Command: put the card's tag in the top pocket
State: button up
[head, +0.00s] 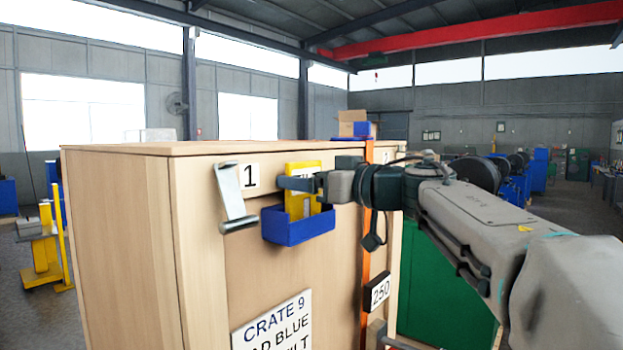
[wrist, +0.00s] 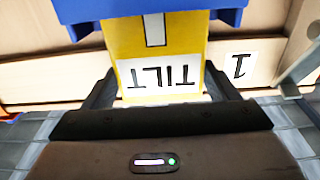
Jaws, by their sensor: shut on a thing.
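My gripper (head: 296,184) is shut on a yellow tag (head: 303,205), beside the upper part of the crate's front. The wrist view shows the tag (wrist: 180,45) upside down between the two fingers (wrist: 158,84), with a white label reading TILT. The tag stands about upright, and its lower end is hidden behind the front wall of a blue pocket (head: 299,231). The pocket's rim also crosses the tag in the wrist view (wrist: 90,10). The white card (head: 273,328) is lower on the crate, reading CRATE 9, part of BLUE and part of TILT; its bottom is cut off.
A metal latch (head: 233,198) sticks out left of the pocket, next to a sign with 1 (head: 250,176). An orange strap (head: 366,268) runs down the wooden crate (head: 120,230) to the right, by a sign with 250 (head: 380,291). A green cabinet (head: 440,290) stands behind my arm.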

jog(key=shift+f, duration=0.45)
jog(key=o, duration=1.1)
jog(key=b+v, duration=0.2)
jog(key=v, duration=1.2)
jog(key=w+d+m+t+h, duration=0.3)
jog(key=d+m+t+h, duration=0.15)
jog(key=t, duration=0.25)
jog(key=d+f+m+g+h, duration=0.1)
jog(key=d+f+m+h, duration=0.25)
jog(key=f+h, duration=0.3)
jog(key=d+f+m+g+h, duration=0.1)
jog(key=d+f+m+h, duration=0.3)
jog(key=f, duration=0.4)
jog(key=s+a+f+g, duration=0.2)
jog(key=s+f+g, duration=0.2)
jog(key=s+f, duration=0.2)
jog(key=s+a+f+n+g, duration=0.1)
jog(key=s+a+f+g, duration=0.1)
jog(key=s+f+g, duration=0.2)
jog(key=s+a+f+g, duration=0.3)
jog(key=s+f, duration=0.7)
jog(key=f, duration=0.6)
jog(key=shift+s+a+f+n+g+y, duration=0.15)
jog(key=shift+n+g+y, duration=0.2)
jog(key=shift+g, duration=0.35)
